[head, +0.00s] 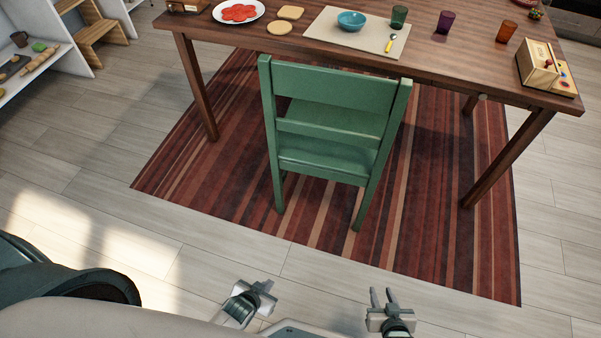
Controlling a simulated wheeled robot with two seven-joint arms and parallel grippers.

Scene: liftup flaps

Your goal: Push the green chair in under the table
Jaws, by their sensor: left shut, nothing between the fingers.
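The green chair (330,128) stands upright on the rug at the near long side of the wooden table (290,48). Its slatted back faces me, and the top rail overlaps the table's near edge in the picture. Part of the seat shows between the slats; the front legs are hidden. My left gripper (259,290) is shut and empty, low in the picture, well short of the chair. My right gripper (383,297) is to its right, also apart from the chair, its two fingers spread with nothing between them.
A red striped rug (440,245) lies under the table and chair. Table legs (196,88) stand either side of the chair. The tabletop holds a placemat with a blue bowl (351,20), cups, a plate and a wooden box (541,68).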

